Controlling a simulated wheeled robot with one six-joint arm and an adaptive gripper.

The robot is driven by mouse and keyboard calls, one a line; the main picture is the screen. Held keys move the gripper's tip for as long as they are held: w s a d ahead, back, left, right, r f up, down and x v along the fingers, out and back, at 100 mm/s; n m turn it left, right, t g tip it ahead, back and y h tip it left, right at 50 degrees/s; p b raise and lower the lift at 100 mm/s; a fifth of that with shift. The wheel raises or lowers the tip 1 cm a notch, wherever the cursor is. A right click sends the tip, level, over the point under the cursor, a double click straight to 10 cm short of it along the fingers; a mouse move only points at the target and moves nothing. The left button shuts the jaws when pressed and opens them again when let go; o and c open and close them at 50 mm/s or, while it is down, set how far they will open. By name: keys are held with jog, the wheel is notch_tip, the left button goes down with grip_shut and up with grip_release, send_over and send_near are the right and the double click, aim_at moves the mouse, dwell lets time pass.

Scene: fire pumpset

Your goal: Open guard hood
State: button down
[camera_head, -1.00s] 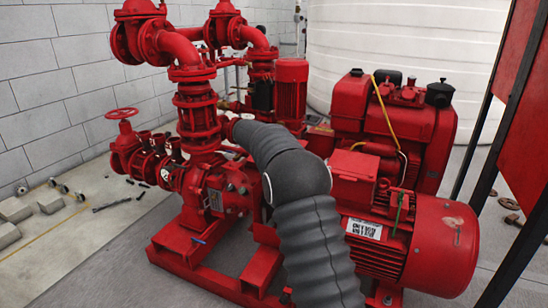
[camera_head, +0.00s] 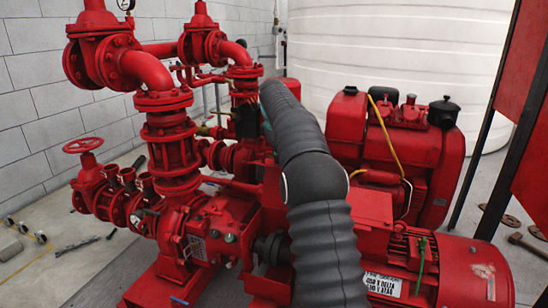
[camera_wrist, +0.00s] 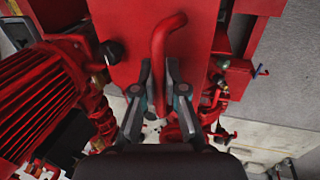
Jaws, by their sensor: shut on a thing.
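In the wrist view a red bent-bar handle (camera_wrist: 165,45) stands on a flat red panel (camera_wrist: 125,70), which looks like the guard hood. My gripper (camera_wrist: 160,78) has its two grey fingers on either side of the handle's lower part and is shut on it. In the head view my dark ribbed arm covers most of the gripper and hood. A dark shaft or coupling (camera_head: 272,247) shows left of my arm, between the red pump and the motor (camera_head: 460,270). I cannot tell the hood's exact angle.
A red pump with pipes and a valve wheel (camera_head: 83,145) stands left of my arm. The red engine (camera_head: 395,150) stands right, before a white tank (camera_head: 400,45). A dark-framed red panel (camera_head: 535,150) bounds the right side. Floor shows at the lower left.

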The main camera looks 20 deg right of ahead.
jog(key=shift+w+r, duration=0.15)
jog(key=shift+w, duration=0.2)
jog(key=c, duration=1.2)
grip_release()
jog(key=shift+a, duration=0.1)
jog(key=shift+d, duration=0.2)
jog(key=v, duration=0.7)
jog(key=shift+r, duration=0.2)
jog(key=shift+s, duration=0.1)
